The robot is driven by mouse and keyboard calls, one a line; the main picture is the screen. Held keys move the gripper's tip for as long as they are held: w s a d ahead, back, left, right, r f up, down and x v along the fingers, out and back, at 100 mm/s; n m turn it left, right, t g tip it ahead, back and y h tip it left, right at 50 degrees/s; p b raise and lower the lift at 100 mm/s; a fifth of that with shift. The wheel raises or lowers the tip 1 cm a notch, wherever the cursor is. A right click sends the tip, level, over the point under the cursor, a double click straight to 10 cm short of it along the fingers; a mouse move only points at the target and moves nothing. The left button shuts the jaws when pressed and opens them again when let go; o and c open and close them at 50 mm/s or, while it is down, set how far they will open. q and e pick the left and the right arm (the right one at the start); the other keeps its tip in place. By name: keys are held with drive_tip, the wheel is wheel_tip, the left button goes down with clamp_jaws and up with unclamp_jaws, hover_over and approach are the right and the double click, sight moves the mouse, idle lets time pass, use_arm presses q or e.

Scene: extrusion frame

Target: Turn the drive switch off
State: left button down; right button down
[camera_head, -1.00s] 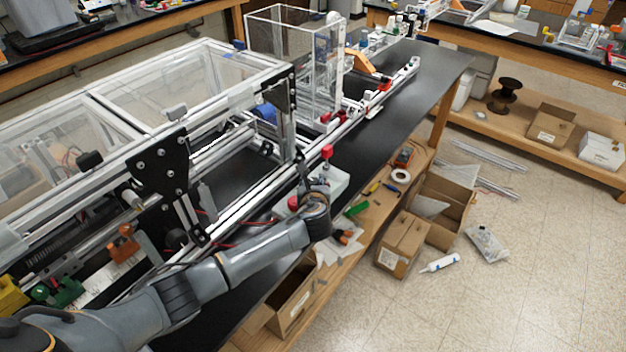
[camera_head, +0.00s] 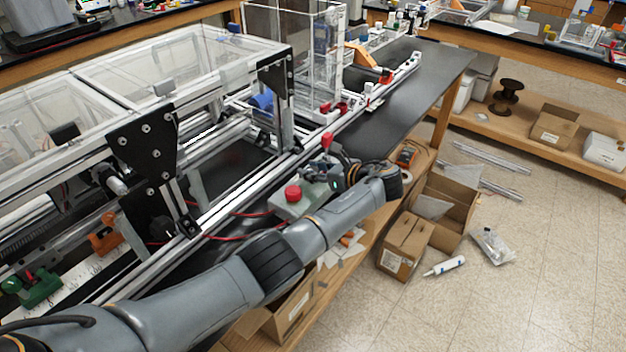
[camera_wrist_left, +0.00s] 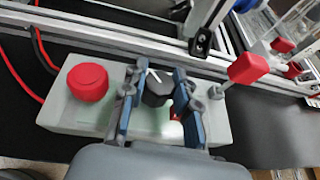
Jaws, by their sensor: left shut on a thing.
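The drive switch, a black rotary knob (camera_wrist_left: 157,90) with a white pointer mark, sits on a pale grey-green control box (camera_wrist_left: 62,112). In the left wrist view, the mark points up and slightly left. The two blue-grey fingers of my left gripper (camera_wrist_left: 160,76) are on either side of the knob, shut on it. In the head view, my left gripper (camera_head: 341,179) is at the right part of the box (camera_head: 287,208), and the arm and gripper hide the knob. My right gripper is in neither view.
A red mushroom button (camera_wrist_left: 88,82) is left of the knob on the same box. A red-headed lever (camera_wrist_left: 248,68) stands to the right, close to the gripper. Aluminium rails (camera_head: 250,185) run behind the box. Red cables enter its left side.

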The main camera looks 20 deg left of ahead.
use_arm(q)
drive_tip(key=shift+f+n+g+b, duration=0.1)
drive_tip(key=shift+n+g+b, duration=0.4)
drive_tip(key=shift+g+b, duration=0.15)
drive_tip(key=shift+a, duration=0.1)
drive_tip(key=c, duration=1)
unclamp_jaws()
drive_tip(key=v, duration=0.7)
drive_tip(key=shift+s, duration=0.1)
drive_tip(key=shift+d, duration=0.25)
